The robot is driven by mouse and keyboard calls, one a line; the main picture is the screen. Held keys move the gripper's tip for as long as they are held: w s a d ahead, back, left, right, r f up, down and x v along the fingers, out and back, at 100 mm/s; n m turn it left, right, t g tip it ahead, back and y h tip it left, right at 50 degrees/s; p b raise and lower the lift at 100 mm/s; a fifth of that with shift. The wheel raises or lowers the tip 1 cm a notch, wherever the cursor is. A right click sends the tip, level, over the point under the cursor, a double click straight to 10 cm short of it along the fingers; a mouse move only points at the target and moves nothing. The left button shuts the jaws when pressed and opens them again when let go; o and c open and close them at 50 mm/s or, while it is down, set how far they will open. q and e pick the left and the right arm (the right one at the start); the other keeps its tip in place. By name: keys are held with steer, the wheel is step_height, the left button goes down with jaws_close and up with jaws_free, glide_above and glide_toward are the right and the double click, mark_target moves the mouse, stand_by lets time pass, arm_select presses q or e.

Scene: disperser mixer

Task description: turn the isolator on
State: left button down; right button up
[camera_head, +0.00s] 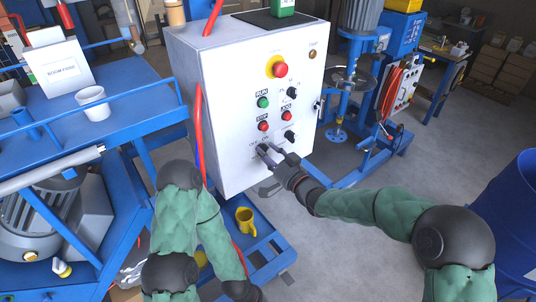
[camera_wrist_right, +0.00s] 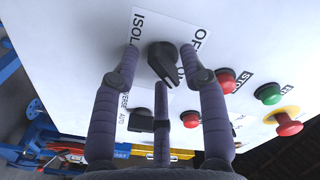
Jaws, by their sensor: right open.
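The isolator is a black rotary knob (camera_wrist_right: 163,60) on the white control cabinet, beside labels reading "ISOL…" and "OF…", both partly cut off or covered. Its grip bar lies slanted in the right wrist view. In the head view the knob (camera_head: 263,148) is low on the cabinet's front, partly hidden by my gripper. My right gripper (camera_wrist_right: 158,56) is open, with one finger on each side of the knob and a third finger below it. I cannot tell whether the fingers touch it. The right gripper also shows in the head view (camera_head: 275,168). My left gripper's fingers are out of frame.
The white cabinet (camera_head: 225,110) carries a red emergency button (camera_head: 281,70), green and red buttons and other black knobs. A red cable runs along its left side. A blue bench (camera_head: 125,115) is at the left.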

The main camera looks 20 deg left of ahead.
steer(key=shift+d, duration=0.1)
steer(key=v, duration=1.2)
steer(key=shift+f, duration=0.1)
steer(key=s+d+f+m+g+h+b, duration=0.15)
steer(key=d+f+h, duration=0.3)
steer(key=f, duration=0.95)
steer(key=s+d+f+m+g+h+b, duration=0.1)
steer(key=s+d+f+m+h, duration=0.15)
steer(key=d+f, duration=0.7)
steer(key=s+d+f+g+h, duration=0.1)
steer(key=s+f+g, duration=0.3)
steer(key=s+f, duration=0.6)
steer(key=s+d+f+g+h+b, duration=0.1)
steer(key=s+f+g, duration=0.3)
steer(key=s+f, duration=0.6)
steer(key=shift+s+d+f+m+h, duration=0.3)
steer(key=shift+s+d+f+h, duration=0.1)
steer(key=shift+d+f+h, duration=0.3)
